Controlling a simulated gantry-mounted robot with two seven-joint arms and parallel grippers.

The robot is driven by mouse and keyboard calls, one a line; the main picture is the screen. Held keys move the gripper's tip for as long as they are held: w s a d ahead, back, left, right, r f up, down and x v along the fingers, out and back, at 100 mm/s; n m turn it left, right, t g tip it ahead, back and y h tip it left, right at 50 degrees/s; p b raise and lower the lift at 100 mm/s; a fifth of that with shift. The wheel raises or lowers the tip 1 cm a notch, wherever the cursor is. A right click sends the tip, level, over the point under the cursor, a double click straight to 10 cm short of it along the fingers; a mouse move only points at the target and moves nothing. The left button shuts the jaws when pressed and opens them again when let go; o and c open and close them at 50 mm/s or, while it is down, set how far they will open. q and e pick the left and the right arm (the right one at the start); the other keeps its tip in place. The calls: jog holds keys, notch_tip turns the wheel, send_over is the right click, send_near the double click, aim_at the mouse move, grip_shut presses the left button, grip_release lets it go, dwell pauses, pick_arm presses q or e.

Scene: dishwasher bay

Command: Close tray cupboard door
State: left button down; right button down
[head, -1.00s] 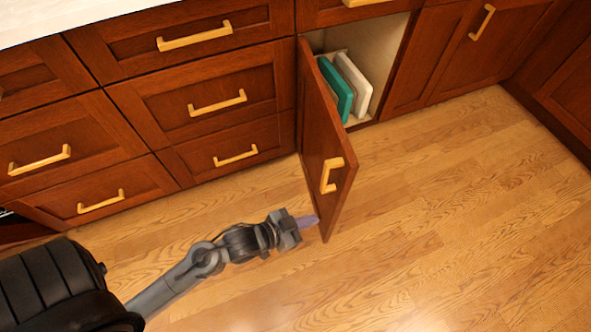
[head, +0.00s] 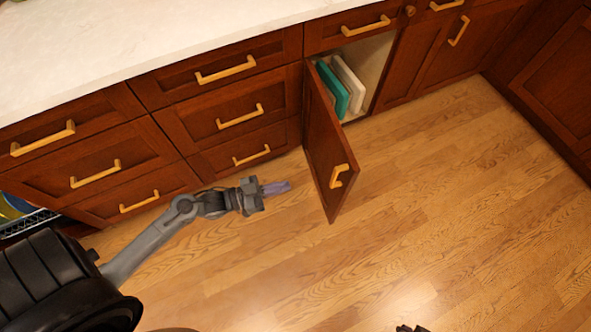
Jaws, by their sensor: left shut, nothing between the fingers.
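The tray cupboard door (head: 322,138) is dark red-brown wood and stands wide open, swung out from its left side over the floor. Inside the cupboard, a teal tray (head: 333,90) and a white tray (head: 350,84) stand upright. My left gripper (head: 288,187) is shut and empty, low over the floor to the left of the door. A gap shows between its purple fingertips and the door. My right gripper's fingers are not visible.
Closed drawers (head: 218,118) fill the front left of the door, under a pale countertop (head: 150,40). Closed cupboards (head: 440,60) stand to the right. The wooden floor (head: 450,190) is clear right of the door. A rack with dishes (head: 25,218) shows at the left edge.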

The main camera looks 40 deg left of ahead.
pick_arm(q)
jog(key=b, duration=0.5)
send_near(334, 174)
jog(key=shift+x, duration=3.5)
jog(key=shift+a+f, duration=0.1)
jog(key=shift+f, duration=0.05)
